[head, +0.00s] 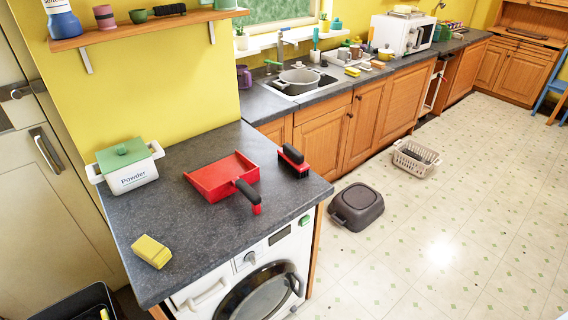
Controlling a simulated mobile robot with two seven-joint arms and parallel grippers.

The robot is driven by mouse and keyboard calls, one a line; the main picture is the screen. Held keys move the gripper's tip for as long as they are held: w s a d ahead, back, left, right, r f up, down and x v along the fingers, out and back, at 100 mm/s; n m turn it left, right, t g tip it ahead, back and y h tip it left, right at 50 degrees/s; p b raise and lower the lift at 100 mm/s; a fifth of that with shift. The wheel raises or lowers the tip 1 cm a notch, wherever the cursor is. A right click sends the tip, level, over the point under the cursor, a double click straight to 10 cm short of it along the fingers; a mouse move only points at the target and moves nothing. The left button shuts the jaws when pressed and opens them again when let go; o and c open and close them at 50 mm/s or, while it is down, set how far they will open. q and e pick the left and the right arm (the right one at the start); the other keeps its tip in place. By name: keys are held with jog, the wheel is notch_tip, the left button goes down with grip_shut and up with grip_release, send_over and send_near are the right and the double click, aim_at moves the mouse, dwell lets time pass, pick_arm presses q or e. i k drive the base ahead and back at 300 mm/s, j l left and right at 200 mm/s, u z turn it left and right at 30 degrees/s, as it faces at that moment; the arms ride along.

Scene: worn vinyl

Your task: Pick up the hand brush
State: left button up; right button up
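A small black and red hand brush (293,160) lies on the dark grey counter above the washing machine, near the counter's right edge. Just left of it lies a red dustpan (210,176) with a black and red handle pointing to the front right. The brush and the dustpan appear apart. Neither of my grippers is in view.
On the same counter (180,225) are a white powder box (129,167) with a green lid and a yellow sponge (151,251). A grey basin (357,206) and a beige basket (416,158) stand on the floor. The floor at right is clear.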

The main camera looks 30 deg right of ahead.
aim_at(289, 155)
jog(key=l+u, duration=0.1)
jog(key=u, duration=1.3)
jog(key=k+l, duration=0.15)
jog(key=l, duration=0.25)
jog(key=k+l, duration=0.15)
jog(key=l, duration=0.3)
jog(key=k+l, duration=0.1)
jog(key=l, duration=0.3)
jog(key=k+l, duration=0.15)
jog(key=l, duration=0.25)
jog(key=k+l+u, duration=0.1)
jog(key=l, duration=0.35)
